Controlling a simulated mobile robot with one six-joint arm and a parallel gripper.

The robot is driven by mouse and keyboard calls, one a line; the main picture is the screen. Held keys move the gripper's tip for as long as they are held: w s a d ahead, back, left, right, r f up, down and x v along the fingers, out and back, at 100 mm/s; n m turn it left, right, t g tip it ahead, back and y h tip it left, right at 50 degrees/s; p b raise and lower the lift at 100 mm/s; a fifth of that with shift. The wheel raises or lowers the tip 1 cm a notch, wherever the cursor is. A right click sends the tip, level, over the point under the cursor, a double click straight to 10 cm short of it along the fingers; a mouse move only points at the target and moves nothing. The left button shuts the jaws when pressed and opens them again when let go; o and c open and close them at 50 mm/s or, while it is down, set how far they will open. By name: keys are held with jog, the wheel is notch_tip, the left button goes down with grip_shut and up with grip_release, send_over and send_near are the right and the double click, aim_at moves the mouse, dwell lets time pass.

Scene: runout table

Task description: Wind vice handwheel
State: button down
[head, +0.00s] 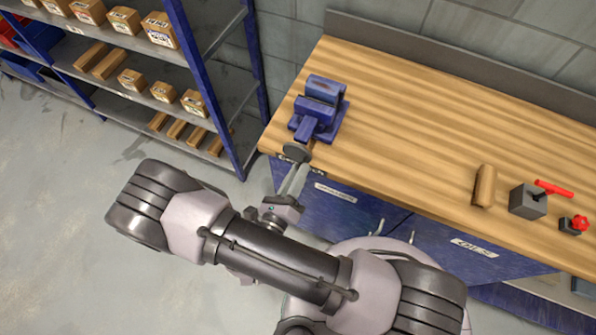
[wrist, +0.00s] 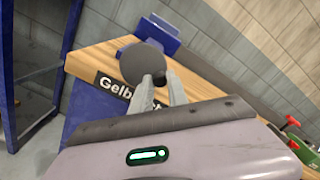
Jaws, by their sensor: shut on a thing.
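The blue vice (head: 318,108) stands on the left end of the wooden workbench (head: 400,110), with its front toward the bench's front edge. Its round grey handwheel (head: 297,152) sticks out at the front edge. In the wrist view the handwheel (wrist: 143,64) is a dark disc in front of the blue vice body (wrist: 160,30). My gripper (head: 299,168) reaches up to the handwheel from the front. In the wrist view my gripper's fingertips (wrist: 153,85) are at the disc's lower edge, shut on it. The exact contact is partly hidden by the fingers.
Right on the bench are a wooden block (head: 484,186), a grey box with a red handle (head: 528,201) and a small red-knobbed part (head: 574,225). A blue shelf rack (head: 215,85) with boxes stands left of the bench. Blue drawers (head: 350,205) are below the benchtop.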

jog(key=n, duration=0.1)
jog(key=n+p, duration=0.1)
jog(key=n, duration=0.1)
jog(key=shift+a+r, duration=0.2)
jog(key=shift+r, duration=0.2)
jog(key=shift+n, duration=0.3)
jog(key=shift+w+a+r+n+p, duration=0.1)
jog(key=shift+r+n+p, duration=0.2)
jog(key=shift+n+p, duration=0.35)
jog(key=n, duration=0.4)
jog(key=a+n+p, duration=0.1)
jog(key=n, duration=0.1)
jog(key=shift+w+a+r, duration=0.1)
jog(key=shift+w+r, duration=0.15)
jog(key=shift+r, duration=0.05)
jog(key=c, duration=1.4)
grip_release()
